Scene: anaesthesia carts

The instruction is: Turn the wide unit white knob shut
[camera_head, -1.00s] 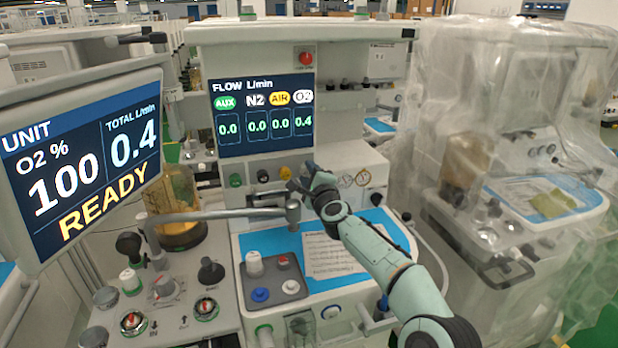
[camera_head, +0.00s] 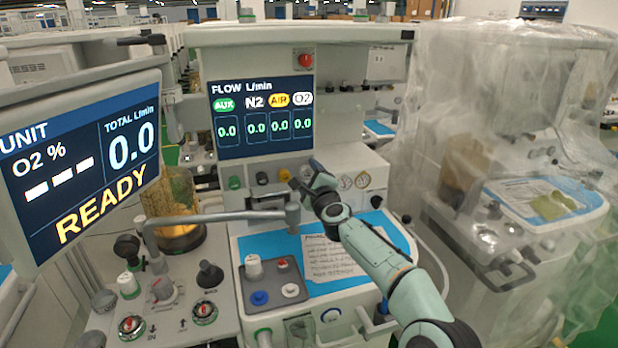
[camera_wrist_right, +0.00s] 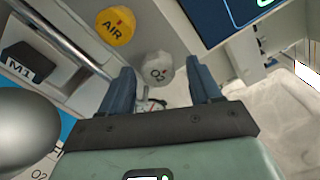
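The wide unit (camera_head: 350,154) carries a row of knobs below its flow screen (camera_head: 262,117). The white knob marked O2 (camera_wrist_right: 155,69) shows between the fingers of my right gripper (camera_wrist_right: 161,72) in the right wrist view. A gap shows on each side of the knob, so the fingers are open. In the head view my right gripper (camera_head: 302,178) is at the right of the knob row and hides the white knob. The flow screen reads 0.0 in every column. My left gripper is not in view.
The yellow AIR knob (camera_wrist_right: 115,27) is beside the white one. Green (camera_head: 236,182) and black (camera_head: 262,178) knobs are further left. A grey jointed bar (camera_head: 235,214) crosses in front. A plastic-covered cart (camera_head: 500,160) stands to the right.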

